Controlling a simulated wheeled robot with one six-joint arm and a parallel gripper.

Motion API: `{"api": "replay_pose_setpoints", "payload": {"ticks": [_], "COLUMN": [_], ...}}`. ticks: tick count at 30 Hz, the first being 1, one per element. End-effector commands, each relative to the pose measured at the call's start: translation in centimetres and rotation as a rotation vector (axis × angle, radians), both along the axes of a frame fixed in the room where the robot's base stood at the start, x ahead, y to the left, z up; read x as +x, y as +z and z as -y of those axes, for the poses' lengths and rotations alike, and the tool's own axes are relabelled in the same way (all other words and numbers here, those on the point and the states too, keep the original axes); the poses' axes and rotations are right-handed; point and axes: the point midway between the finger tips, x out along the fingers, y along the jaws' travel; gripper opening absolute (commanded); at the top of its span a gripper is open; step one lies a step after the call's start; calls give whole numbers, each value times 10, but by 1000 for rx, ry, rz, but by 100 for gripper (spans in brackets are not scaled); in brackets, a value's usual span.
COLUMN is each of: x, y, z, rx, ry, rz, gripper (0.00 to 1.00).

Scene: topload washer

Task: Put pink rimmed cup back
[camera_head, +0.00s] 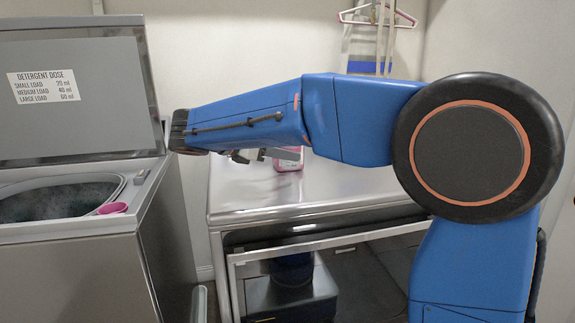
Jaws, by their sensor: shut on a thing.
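A small pink cup (112,208) sits on the right front rim of the open washer, beside the tub opening. My gripper (287,154) is partly hidden below my blue arm, over the metal table and well to the right of that cup. Its grey fingers overlap a pink object (288,165) with a pale label, and look shut on it. My arm hides its upper part, so I cannot tell whether it is a cup or a bottle. I cannot tell whether it touches the table top.
The washer (165,205) stands at left with its lid (85,125) raised, bearing a detergent dose label. The metal table (330,190) has clear top around the pink object. A dark item stands on its lower shelf. A pink hanger (408,18) hangs on the back wall.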

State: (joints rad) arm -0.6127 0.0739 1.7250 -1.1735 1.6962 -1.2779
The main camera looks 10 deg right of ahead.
Motion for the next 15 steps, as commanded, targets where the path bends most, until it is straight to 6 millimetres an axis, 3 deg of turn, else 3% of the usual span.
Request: {"api": "replay_pose_setpoints", "payload": {"ticks": [8,15], "x": [6,6], "y": [0,-32], "z": [16,16], "rx": [0,-2], "ry": [-2,0], "rz": [-1,-3], "gripper": [19,19]}}
